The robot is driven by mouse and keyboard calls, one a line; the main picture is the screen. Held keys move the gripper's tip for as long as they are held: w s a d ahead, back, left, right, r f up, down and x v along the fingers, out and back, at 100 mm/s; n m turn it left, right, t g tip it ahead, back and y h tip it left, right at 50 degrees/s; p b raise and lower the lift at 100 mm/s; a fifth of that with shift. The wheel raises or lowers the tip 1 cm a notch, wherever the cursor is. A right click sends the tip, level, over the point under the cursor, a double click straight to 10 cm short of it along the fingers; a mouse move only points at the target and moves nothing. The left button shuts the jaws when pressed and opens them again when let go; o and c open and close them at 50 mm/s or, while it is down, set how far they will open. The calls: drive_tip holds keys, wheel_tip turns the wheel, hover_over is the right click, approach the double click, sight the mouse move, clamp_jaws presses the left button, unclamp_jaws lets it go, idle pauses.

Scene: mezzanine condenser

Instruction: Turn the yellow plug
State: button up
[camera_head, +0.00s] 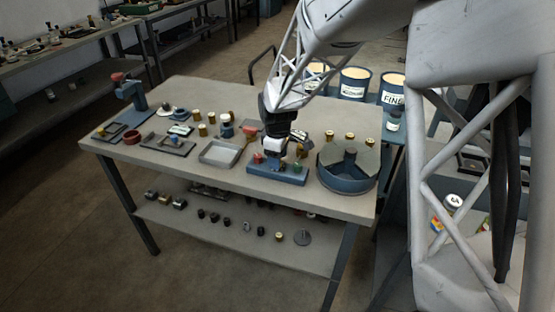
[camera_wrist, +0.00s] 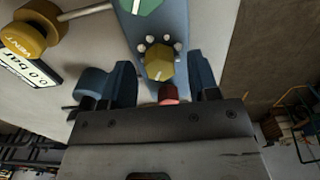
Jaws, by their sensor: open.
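The yellow plug (camera_wrist: 160,63) is a faceted knob with a pale line on its face, set in a blue block (camera_wrist: 168,22) among small white dots. My gripper (camera_wrist: 160,62) is open, with one blue finger to each side of the plug and apart from it. A green plug (camera_wrist: 146,4) sits farther up the block, and a red plug (camera_wrist: 168,94) shows partly behind my gripper's body. In the head view my gripper (camera_head: 275,152) is over the blue block (camera_head: 277,178), between the red plug (camera_head: 257,158) and the green plug (camera_head: 297,168); it largely hides the middle.
A yellow knob (camera_wrist: 27,35) marked VENT, with a rod, is at the left of the wrist view. A round blue container (camera_head: 345,181) stands right of the block, and a grey tray (camera_head: 220,163) stands left. Several small parts crowd the table's left half.

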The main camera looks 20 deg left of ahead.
drive_tip(key=shift+f, duration=0.5)
drive_tip(key=c, duration=0.9)
